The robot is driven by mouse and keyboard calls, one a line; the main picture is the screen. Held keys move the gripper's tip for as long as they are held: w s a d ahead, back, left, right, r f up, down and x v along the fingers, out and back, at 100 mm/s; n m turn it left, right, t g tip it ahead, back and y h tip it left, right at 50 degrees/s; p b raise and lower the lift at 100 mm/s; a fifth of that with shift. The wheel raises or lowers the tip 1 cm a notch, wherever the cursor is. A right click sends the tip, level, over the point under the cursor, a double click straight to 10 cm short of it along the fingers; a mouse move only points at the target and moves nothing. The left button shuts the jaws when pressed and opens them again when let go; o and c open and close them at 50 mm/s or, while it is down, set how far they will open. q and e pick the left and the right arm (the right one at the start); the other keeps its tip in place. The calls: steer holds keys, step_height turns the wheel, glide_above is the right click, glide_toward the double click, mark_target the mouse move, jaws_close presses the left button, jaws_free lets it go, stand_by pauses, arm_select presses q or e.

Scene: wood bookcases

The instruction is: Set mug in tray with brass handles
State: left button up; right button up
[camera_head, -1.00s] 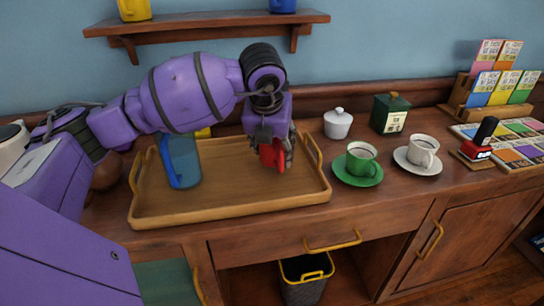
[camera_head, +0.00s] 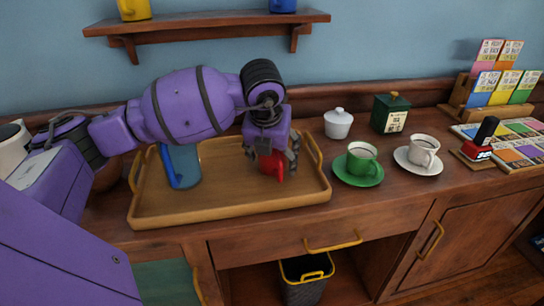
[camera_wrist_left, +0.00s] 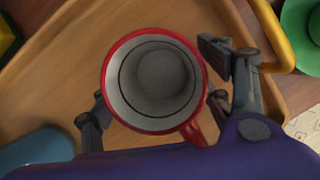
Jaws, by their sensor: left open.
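A red mug (camera_head: 272,164) with a pale inside stands upright on the wooden tray with brass handles (camera_head: 230,207), in its right part. The mug also shows from above in the left wrist view (camera_wrist_left: 155,82), its handle toward the lower right. My left gripper (camera_head: 273,160) is open, with one finger on each side of the mug. In the left wrist view the fingers (camera_wrist_left: 155,88) stand apart from the mug's rim. My right gripper is not in view.
A blue pitcher (camera_head: 181,166) stands in the tray's left part, partly behind my arm. Right of the tray are a green cup on a saucer (camera_head: 361,162), a white cup on a saucer (camera_head: 422,154), a lidded white pot (camera_head: 338,123) and a green box (camera_head: 390,114).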

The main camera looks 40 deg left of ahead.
arm_select(q)
steer(key=v, duration=1.2)
steer(key=shift+p, duration=0.45)
steer(key=shift+s, duration=0.1)
